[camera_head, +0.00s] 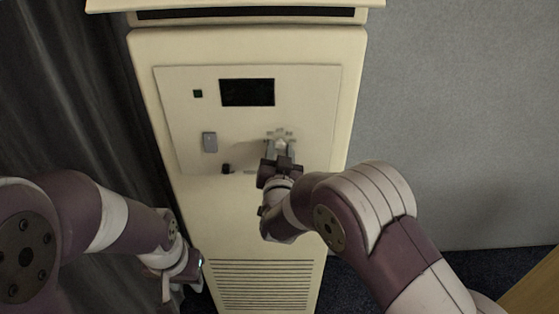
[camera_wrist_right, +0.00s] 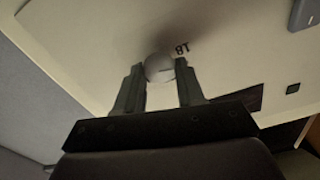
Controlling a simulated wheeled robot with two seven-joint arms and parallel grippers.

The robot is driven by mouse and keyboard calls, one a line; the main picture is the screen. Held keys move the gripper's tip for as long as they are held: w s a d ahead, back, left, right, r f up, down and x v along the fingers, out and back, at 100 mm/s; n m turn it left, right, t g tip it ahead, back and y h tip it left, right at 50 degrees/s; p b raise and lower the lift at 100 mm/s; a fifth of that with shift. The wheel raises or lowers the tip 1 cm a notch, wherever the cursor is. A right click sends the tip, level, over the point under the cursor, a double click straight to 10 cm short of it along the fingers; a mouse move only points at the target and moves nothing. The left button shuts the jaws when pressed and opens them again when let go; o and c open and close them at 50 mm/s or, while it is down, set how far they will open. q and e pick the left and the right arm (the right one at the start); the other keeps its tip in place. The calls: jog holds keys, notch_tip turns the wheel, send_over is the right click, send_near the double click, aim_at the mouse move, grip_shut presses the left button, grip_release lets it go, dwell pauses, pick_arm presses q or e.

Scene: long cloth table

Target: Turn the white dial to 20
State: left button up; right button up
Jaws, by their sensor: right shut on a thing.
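The white dial (camera_wrist_right: 159,65) is a round knob on the cream front panel (camera_head: 312,100) of a tall cabinet. It also shows, small and partly covered, in the head view (camera_head: 280,143). My right gripper (camera_wrist_right: 160,72) is shut on the dial, one finger on each side; it also shows in the head view (camera_head: 280,146). Dark digits reading 18 (camera_wrist_right: 182,48) stand upside down beside the dial in the right wrist view. My left gripper (camera_head: 184,274) hangs low at the left, apart from the panel; its jaw opening is unclear.
The panel also bears a dark display (camera_head: 247,92), a small dark green square (camera_head: 197,94) and a grey switch (camera_head: 209,142). A vent grille (camera_head: 262,285) lies below. A dark curtain (camera_head: 75,90) hangs at left; a grey wall (camera_head: 460,110) stands at right.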

jog(key=m+b, duration=0.2)
jog(key=b, duration=0.1)
jog(key=m+b, duration=0.2)
jog(key=b, duration=0.1)
jog(key=shift+f+m+b, duration=0.3)
jog(key=shift+f, duration=0.05)
jog(key=shift+r+m+b, duration=0.2)
jog(key=shift+m+b, duration=0.5)
jog(key=shift+b, duration=0.35)
jog(key=o, duration=1)
jog(key=shift+d+r, duration=0.1)
jog(key=shift+s, duration=0.1)
